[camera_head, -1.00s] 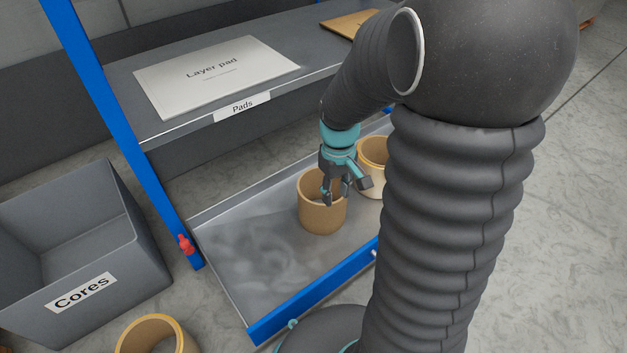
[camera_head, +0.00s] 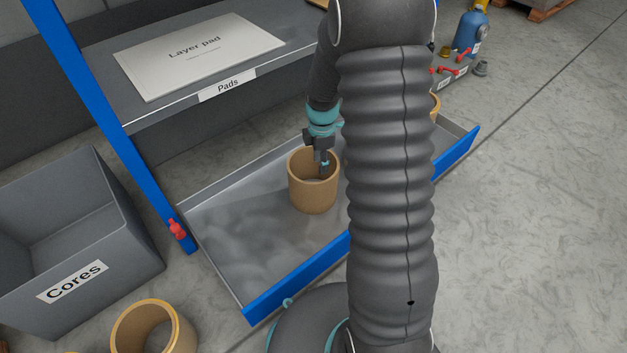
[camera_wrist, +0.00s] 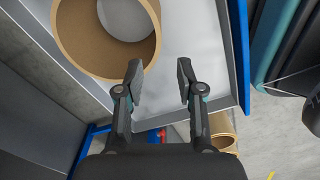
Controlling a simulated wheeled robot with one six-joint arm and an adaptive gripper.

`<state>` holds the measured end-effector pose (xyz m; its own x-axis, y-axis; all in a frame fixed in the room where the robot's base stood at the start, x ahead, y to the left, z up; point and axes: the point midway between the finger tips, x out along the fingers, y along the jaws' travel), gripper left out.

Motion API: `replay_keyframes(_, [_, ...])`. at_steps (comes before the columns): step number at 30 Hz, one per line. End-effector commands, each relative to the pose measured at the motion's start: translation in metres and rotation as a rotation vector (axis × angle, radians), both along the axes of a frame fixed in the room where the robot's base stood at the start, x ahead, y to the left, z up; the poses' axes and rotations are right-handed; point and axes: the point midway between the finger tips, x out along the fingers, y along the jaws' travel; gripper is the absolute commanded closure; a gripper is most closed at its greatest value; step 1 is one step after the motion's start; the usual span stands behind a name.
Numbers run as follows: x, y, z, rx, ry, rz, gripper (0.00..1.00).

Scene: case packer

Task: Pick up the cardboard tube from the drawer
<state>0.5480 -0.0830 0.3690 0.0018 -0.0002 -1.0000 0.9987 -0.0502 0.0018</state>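An upright tan cardboard tube (camera_head: 313,193) stands in the open grey drawer (camera_head: 250,245). A second tube (camera_head: 435,104) in the drawer is mostly hidden behind my arm. My gripper (camera_head: 324,167) is at the first tube's open top, with its fingers overlapping the mouth and right rim in the head view. In the wrist view my gripper (camera_wrist: 159,75) is open and empty. There the tube (camera_wrist: 80,50) is at upper left; the left fingertip overlaps its wall and the right fingertip is beyond it. I cannot tell whether either finger touches.
A grey "Cores" bin (camera_head: 120,235) stands left of the drawer, with another tube (camera_head: 182,335) on the floor before it. A "Pads" shelf (camera_head: 140,115) with a layer pad (camera_head: 200,65) overhangs the drawer's back. A blue post (camera_head: 95,110) rises at left. The drawer's left front is clear.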

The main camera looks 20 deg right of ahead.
Motion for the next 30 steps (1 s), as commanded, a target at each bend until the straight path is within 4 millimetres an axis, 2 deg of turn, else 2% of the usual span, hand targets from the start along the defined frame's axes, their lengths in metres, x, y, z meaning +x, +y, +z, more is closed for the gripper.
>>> replay_keyframes(13, [-0.001, 0.000, -0.070, 0.001, 0.004, 0.006, 0.62])
replay_keyframes(23, [0.000, 0.000, -0.090, 0.000, 0.002, 0.006, 0.62])
replay_keyframes(30, [0.001, -0.002, -0.120, 0.001, 0.004, 0.006, 0.62])
